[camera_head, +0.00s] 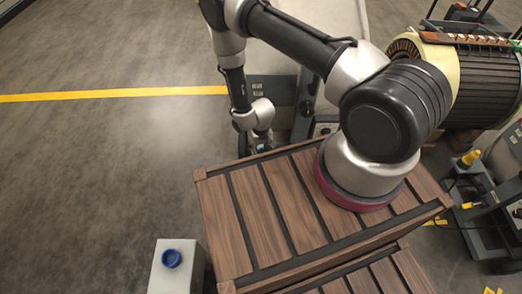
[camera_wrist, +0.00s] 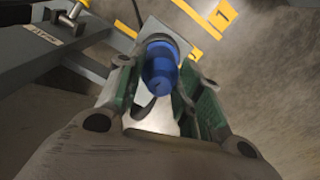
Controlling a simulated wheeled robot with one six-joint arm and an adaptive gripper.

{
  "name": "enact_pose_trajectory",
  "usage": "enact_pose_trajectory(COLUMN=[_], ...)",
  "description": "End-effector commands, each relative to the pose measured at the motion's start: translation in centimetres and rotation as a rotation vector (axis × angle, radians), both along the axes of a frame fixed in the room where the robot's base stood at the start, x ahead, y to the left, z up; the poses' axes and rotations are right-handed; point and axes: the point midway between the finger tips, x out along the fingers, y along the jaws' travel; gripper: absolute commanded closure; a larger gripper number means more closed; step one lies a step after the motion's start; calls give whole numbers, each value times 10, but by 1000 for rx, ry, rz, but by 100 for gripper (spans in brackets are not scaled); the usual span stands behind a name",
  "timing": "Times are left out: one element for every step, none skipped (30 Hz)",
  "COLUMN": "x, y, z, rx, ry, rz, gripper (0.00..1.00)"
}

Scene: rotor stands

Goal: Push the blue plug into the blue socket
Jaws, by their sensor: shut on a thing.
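My gripper (camera_wrist: 158,90) is shut on the blue plug (camera_wrist: 162,75) in the wrist view, with a green-lined finger on each side of it. The plug points away from my palm, toward a light grey plate with a dark round edge around the plug's far end. Whether the plug touches that part or only overlaps it in the picture, I cannot tell. In the head view my gripper (camera_head: 262,145) is low behind the wooden crate, and the plug cannot be made out. A round blue fitting with a hollow top (camera_head: 171,258) sits on a white block; I cannot tell if it is the socket.
The slatted wooden crate (camera_head: 265,215) stands between my body and my gripper. A large rotor (camera_head: 482,85) is at the upper right, with a stand and a yellow item (camera_head: 470,158) below. The grey floor (camera_head: 100,150) at left is clear, with a yellow line.

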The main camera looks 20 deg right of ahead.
Motion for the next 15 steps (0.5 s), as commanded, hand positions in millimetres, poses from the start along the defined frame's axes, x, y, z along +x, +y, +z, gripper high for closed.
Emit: enact_pose_trajectory(x=[0, 0, 0, 0, 1, 1, 1, 1, 1, 1, 0, 0, 0, 0, 1], y=[0, 0, 0, 0, 0, 0, 0, 0, 0, 0, 0, 0, 0, 0, 0], z=[0, 1, 2, 4, 5, 8, 10, 12, 15, 17, 19, 21, 23, 25, 28], rx=[0, 0, 0, 0, 0, 0, 0, 0, 0, 0, 0, 0, 0, 0, 0], ry=[0, 0, -1, -1, -1, -1, -1, -1, -1, -1, -1, -1, -1, -1, -1], rz=[0, 0, 0, 0, 0, 0, 0, 0, 0, 0, 0, 0, 0, 0, 0], gripper=[86, 86, 86, 86, 86, 86, 86, 86, 86, 86, 86, 86, 86, 86, 86])
